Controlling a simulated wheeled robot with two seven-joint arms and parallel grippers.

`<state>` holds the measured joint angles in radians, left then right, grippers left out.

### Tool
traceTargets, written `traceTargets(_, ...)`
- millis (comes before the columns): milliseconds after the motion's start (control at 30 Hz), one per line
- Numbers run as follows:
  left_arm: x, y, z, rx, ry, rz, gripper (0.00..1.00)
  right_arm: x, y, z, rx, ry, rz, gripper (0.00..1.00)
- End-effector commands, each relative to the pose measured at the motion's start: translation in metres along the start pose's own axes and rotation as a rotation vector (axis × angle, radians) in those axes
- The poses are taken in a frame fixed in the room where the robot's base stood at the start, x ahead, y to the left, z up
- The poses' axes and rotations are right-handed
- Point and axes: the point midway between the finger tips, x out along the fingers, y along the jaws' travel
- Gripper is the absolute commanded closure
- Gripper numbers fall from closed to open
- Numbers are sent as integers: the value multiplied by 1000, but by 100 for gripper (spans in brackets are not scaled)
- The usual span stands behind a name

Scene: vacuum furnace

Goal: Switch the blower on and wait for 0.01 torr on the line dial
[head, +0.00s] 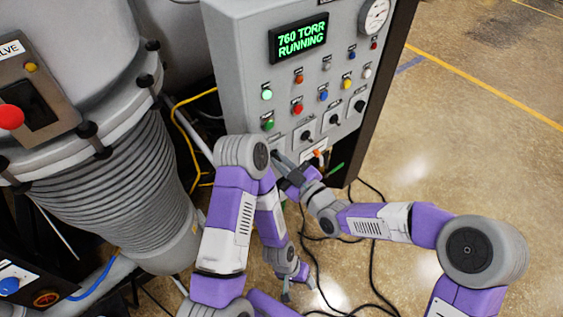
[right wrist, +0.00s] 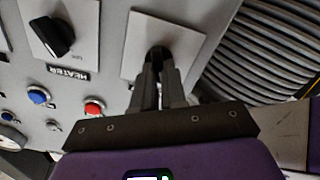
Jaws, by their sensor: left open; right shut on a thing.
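The grey control cabinet (head: 235,60) carries a green display (head: 301,39) reading "760 TORR RUNNING". The round line dial (head: 375,17) is at its top right; its reading is too small to tell. My right gripper (head: 281,160) is at the left end of the row of black rotary switches. In the right wrist view its fingers (right wrist: 160,75) are closed around a black switch knob (right wrist: 158,53) on a pale plate. That knob's label is hidden, so I cannot tell if it is the blower's. My left gripper (head: 294,284) is open, empty and low, in front of the cabinet.
A switch (right wrist: 52,37) beside the held one has a "HEATER" label. Coloured buttons and lamps (head: 298,109) sit above the switches. A ribbed grey vessel (head: 125,190) stands at the left. Black cables (head: 375,250) lie on the floor; the right floor is clear.

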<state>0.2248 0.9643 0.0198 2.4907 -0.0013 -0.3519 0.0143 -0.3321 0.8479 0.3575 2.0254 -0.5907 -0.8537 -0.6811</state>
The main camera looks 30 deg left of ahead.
Motion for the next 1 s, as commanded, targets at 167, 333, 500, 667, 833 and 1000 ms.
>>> traceTargets(167,12,-4,0,0,0,0,35,0,0,3,96,0,3,100)
traceTargets(333,25,-9,-1,0,0,0,35,0,1,4,237,0,2,100)
traceTargets(500,36,-14,-2,0,0,0,35,0,2,4,399,1,2,100)
traceTargets(667,44,-17,-2,0,0,0,35,0,2,4,552,1,1,100)
traceTargets(833,51,-19,-2,0,0,0,35,0,3,4,703,-1,1,100)
traceTargets(1000,56,-21,-2,0,0,0,35,0,4,4,830,-1,0,100)
